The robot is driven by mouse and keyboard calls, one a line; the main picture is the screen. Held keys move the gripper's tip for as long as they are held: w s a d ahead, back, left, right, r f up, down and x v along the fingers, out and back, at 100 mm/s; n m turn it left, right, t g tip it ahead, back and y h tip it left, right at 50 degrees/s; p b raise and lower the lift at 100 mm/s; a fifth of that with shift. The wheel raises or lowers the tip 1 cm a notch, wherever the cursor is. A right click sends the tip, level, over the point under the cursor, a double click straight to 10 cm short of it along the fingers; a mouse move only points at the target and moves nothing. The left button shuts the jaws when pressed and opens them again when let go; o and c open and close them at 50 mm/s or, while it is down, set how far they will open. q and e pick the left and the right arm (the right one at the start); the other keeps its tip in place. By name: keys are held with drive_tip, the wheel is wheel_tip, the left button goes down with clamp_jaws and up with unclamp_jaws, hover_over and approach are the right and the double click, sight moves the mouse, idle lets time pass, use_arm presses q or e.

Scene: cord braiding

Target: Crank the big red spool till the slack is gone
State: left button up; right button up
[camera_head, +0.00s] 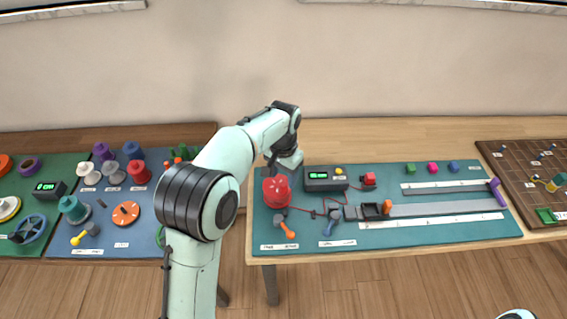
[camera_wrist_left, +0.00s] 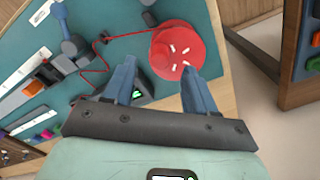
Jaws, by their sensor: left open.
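The big red spool (camera_head: 276,191) stands at the left end of the teal mat on the middle table. In the left wrist view the red spool (camera_wrist_left: 176,50) shows from above, with several small white marks on top. A red cord (camera_wrist_left: 93,72) runs from it across the mat, with bends in it. My left gripper (camera_head: 284,165) is above the mat's back left corner, close to the spool. Its two blue fingers (camera_wrist_left: 160,82) are apart, with nothing between them.
A dark box with a green display (camera_head: 326,179) stands right of the spool. A blue-handled crank (camera_head: 335,222) and a grey track with an orange slider (camera_head: 387,207) lie further right.

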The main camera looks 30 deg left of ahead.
sight(283, 183)
use_arm(q)
wheel_tip(283, 183, down, 5)
drive_tip(key=shift+r, duration=0.1)
idle(0.3)
clamp_jaws()
